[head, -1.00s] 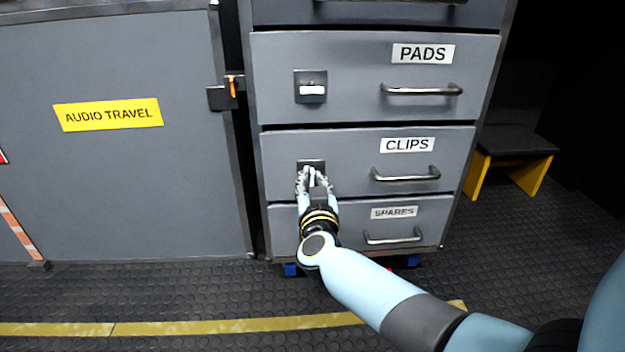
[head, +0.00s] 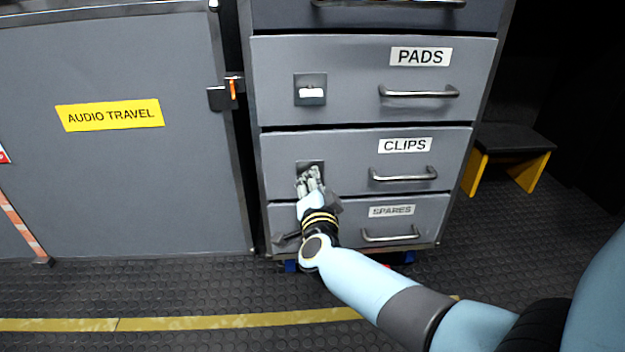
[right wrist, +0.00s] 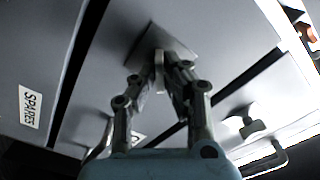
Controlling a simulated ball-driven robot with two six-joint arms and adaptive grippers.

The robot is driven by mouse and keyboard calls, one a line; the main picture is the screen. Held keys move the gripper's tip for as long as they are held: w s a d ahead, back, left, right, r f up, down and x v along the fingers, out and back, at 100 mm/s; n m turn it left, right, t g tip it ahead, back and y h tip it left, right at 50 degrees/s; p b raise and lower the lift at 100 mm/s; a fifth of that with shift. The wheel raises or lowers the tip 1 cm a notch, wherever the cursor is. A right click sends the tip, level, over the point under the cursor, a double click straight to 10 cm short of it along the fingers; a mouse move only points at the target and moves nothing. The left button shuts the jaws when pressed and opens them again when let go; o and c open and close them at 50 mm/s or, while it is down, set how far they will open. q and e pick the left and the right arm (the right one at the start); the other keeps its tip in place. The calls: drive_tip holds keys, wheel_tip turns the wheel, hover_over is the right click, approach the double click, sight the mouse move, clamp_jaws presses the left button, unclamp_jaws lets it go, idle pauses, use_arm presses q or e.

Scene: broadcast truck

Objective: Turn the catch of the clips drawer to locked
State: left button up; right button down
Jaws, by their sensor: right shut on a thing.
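The clips drawer (head: 345,190) is closed in the cabinet, with its CLIPS label and a bar handle (head: 404,174) at right. Its catch sits on a dark square plate (head: 311,166) on the left of the drawer front. My right gripper (head: 310,180) covers most of that catch in the head view. In the right wrist view the fingers (right wrist: 164,75) are shut on the pale catch (right wrist: 158,66), in front of its plate (right wrist: 165,40). I cannot tell the catch's exact angle. My left gripper is not in view.
The pads drawer (head: 370,65) above has a white catch (head: 311,92) lying level; the spares drawer (head: 350,222) is below. A grey AUDIO TRAVEL case (head: 110,180) with an orange latch (head: 233,90) stands at left. A black and yellow step (head: 512,145) stands at right.

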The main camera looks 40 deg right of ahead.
drive_tip(key=m, duration=0.3)
drive_tip(key=shift+w+d+r+m, duration=0.15)
drive_tip(key=shift+d+r+m, duration=0.05)
drive_tip(key=shift+m, duration=0.2)
drive_tip(key=shift+m+b, duration=0.3)
drive_tip(key=shift+m, duration=1.7)
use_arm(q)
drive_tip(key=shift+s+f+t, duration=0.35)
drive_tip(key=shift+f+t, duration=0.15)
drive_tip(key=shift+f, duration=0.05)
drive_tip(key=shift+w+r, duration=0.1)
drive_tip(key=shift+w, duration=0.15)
use_arm(e)
drive_tip(key=c, duration=1.5)
unclamp_jaws()
drive_tip(key=shift+d, duration=0.1)
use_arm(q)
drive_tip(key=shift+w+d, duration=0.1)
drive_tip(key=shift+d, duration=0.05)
use_arm(e)
drive_tip(key=shift+o, duration=0.3)
drive_tip(key=shift+f, duration=0.15)
drive_tip(key=shift+f, duration=0.1)
